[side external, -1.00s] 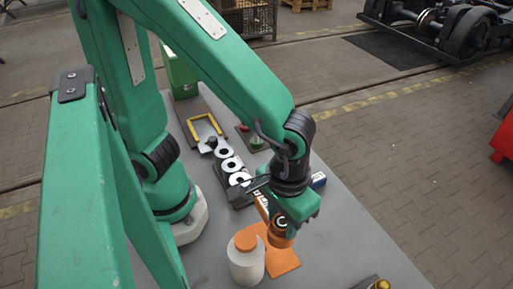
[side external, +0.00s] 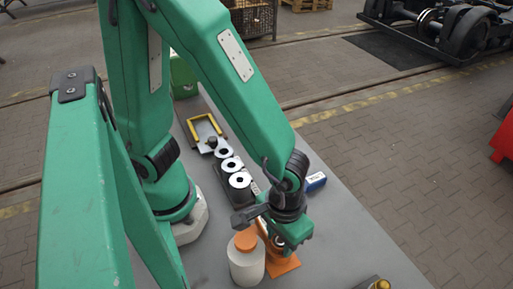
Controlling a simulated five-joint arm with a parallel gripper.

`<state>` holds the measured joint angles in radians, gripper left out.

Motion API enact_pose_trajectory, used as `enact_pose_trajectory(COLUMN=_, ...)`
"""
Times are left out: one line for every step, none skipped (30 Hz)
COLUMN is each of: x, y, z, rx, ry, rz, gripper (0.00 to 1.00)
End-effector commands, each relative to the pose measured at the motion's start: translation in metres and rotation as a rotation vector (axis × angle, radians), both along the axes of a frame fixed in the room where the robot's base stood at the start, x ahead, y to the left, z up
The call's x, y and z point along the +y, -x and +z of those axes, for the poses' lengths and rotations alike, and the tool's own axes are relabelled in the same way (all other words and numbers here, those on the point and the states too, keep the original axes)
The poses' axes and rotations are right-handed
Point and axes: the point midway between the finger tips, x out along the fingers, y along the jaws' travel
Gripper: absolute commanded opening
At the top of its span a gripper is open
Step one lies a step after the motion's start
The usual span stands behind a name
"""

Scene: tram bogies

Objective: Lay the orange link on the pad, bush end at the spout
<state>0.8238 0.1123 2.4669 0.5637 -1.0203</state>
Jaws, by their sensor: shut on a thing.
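My gripper (side external: 280,244) is shut on the orange link (side external: 263,229), which is mostly hidden behind the gripper and my wrist. The orange pad (side external: 287,266) lies on the grey table just below the gripper and is partly covered by it. I cannot tell whether the link touches the pad, nor which way its bush end points. A white bottle with an orange cap (side external: 246,260) stands close to the left of the gripper. I cannot make out a spout.
A dark rack with several white rings (side external: 232,172) lies behind the bottle. Farther back is a tray with a yellow frame (side external: 205,128). A blue and white box (side external: 315,182) lies right of my wrist. A yellow-topped object (side external: 380,284) is at the front edge.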

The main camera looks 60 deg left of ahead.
Motion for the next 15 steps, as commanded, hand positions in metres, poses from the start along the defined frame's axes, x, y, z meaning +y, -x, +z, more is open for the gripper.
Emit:
enact_pose_trajectory(x=0.0002, y=0.0001, z=-0.0046, rx=0.001, ry=-0.002, rz=0.000, gripper=0.00)
enact_pose_trajectory(x=0.0003, y=0.0003, z=-0.0068, rx=0.001, ry=-0.002, rz=0.000, gripper=0.00)
enact_pose_trajectory(x=0.0001, y=0.0001, z=-0.0091, rx=0.000, ry=-0.001, rz=0.000, gripper=0.00)
enact_pose_trajectory(x=0.0000, y=0.0000, z=-0.0105, rx=0.000, ry=0.000, rz=0.000, gripper=0.00)
enact_pose_trajectory(x=0.0000, y=0.0000, z=-0.0117, rx=0.000, ry=0.000, rz=0.000, gripper=0.00)
enact_pose_trajectory(x=0.0001, y=0.0000, z=-0.0127, rx=0.000, ry=0.000, rz=0.000, gripper=0.00)
enact_pose_trajectory(x=0.0000, y=0.0000, z=-0.0132, rx=0.000, ry=0.000, rz=0.000, gripper=0.00)
enact_pose_trajectory(x=-0.0001, y=0.0000, z=-0.0134, rx=0.000, ry=0.001, rz=0.000, gripper=0.00)
enact_pose_trajectory(x=-0.0001, y=-0.0001, z=-0.0135, rx=-0.001, ry=0.001, rz=0.000, gripper=0.00)
enact_pose_trajectory(x=-0.0002, y=-0.0001, z=-0.0134, rx=-0.001, ry=0.001, rz=0.000, gripper=0.00)
enact_pose_trajectory(x=-0.0002, y=-0.0001, z=-0.0133, rx=-0.001, ry=0.001, rz=0.000, gripper=0.00)
enact_pose_trajectory(x=-0.0002, y=-0.0001, z=-0.0132, rx=-0.001, ry=0.001, rz=0.000, gripper=0.00)
enact_pose_trajectory(x=-0.0002, y=-0.0001, z=-0.0132, rx=-0.001, ry=0.001, rz=0.000, gripper=0.00)
enact_pose_trajectory(x=-0.0002, y=-0.0001, z=-0.0132, rx=-0.001, ry=0.001, rz=0.000, gripper=0.00)
enact_pose_trajectory(x=-0.0002, y=-0.0001, z=-0.0133, rx=-0.001, ry=0.001, rz=0.000, gripper=0.00)
